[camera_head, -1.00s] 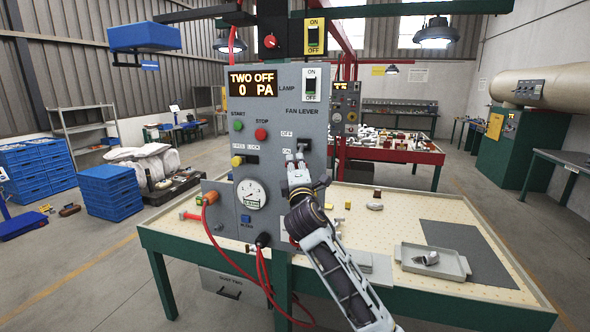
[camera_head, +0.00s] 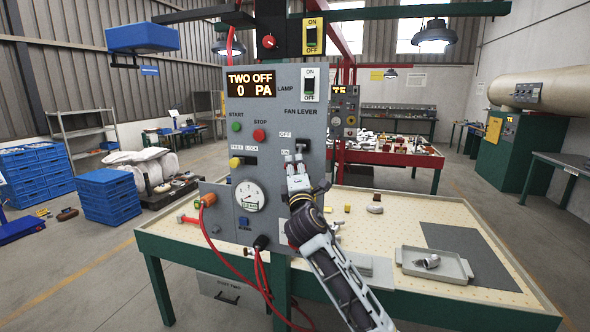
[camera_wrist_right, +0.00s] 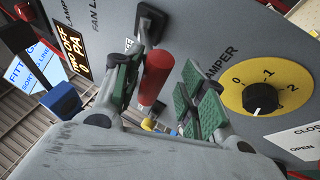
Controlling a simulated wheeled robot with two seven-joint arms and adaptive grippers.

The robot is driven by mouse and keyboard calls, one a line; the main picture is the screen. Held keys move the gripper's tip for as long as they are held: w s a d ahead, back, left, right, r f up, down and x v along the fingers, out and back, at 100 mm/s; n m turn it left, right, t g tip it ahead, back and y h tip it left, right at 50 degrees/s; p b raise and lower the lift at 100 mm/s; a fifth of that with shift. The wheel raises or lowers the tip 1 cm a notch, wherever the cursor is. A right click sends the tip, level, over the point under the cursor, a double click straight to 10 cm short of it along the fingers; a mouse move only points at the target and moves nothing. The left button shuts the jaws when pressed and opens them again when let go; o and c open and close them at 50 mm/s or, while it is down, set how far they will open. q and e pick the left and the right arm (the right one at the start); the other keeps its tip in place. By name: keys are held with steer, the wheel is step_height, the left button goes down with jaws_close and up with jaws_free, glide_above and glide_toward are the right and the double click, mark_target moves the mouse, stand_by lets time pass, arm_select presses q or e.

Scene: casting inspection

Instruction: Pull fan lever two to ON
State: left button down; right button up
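The grey control panel (camera_head: 282,100) carries a display (camera_head: 250,83) reading "TWO OFF 0 PA". The fan lever (camera_head: 303,144) sits at the panel's right side beside OFF and ON labels, mostly hidden by my gripper in the head view. In the right wrist view its red handle (camera_wrist_right: 157,76) lies between the green-padded fingers of my right gripper (camera_wrist_right: 168,92). The fingers are apart, with the handle near the left finger and a gap to the right one. My right gripper (camera_head: 294,160) is just in front of the panel. My left gripper is not in view.
A damper dial (camera_wrist_right: 260,98) on a yellow disc is right of the fingers in the wrist view. A pressure gauge (camera_head: 249,196) and red cable (camera_head: 262,275) are on the panel's lower part. A tray (camera_head: 434,266) holding a casting stands on the bench (camera_head: 385,215).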

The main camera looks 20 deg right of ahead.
steer(key=shift+s+a+r, duration=0.1)
steer(key=shift+r, duration=0.1)
steer(key=shift+s, duration=0.3)
steer(key=v, duration=1.1)
steer(key=shift+f, duration=0.35)
